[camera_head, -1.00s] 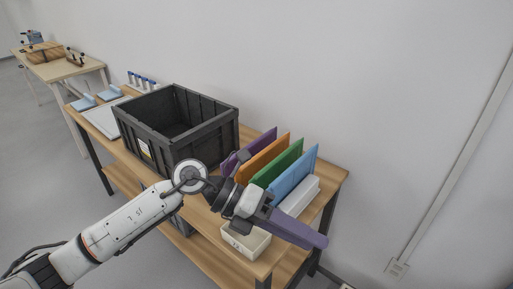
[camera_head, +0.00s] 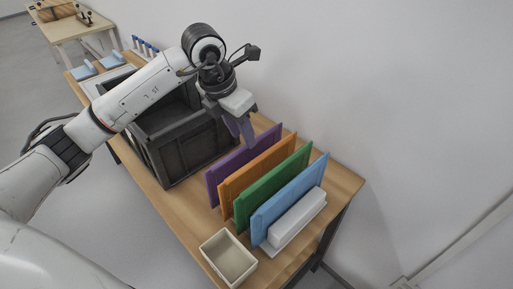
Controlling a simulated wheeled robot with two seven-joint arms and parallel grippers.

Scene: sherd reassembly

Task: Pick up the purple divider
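The purple divider (camera_head: 232,166) stands upright, at the back of a row of coloured dividers on the wooden table, beside the black crate. My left gripper (camera_head: 241,140) comes down from above at the middle of the divider's top edge. Its two purple-grey fingers look spread apart, with the nearer fingertip overlapping the divider's top edge in the picture. I cannot tell whether the fingers touch it. My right gripper is out of view.
Orange (camera_head: 240,187), green (camera_head: 260,193) and blue (camera_head: 275,215) dividers stand close in front. A white block (camera_head: 298,217) and an open cream box (camera_head: 229,258) lie nearer. The black crate (camera_head: 185,155) stands left; a wall rises behind.

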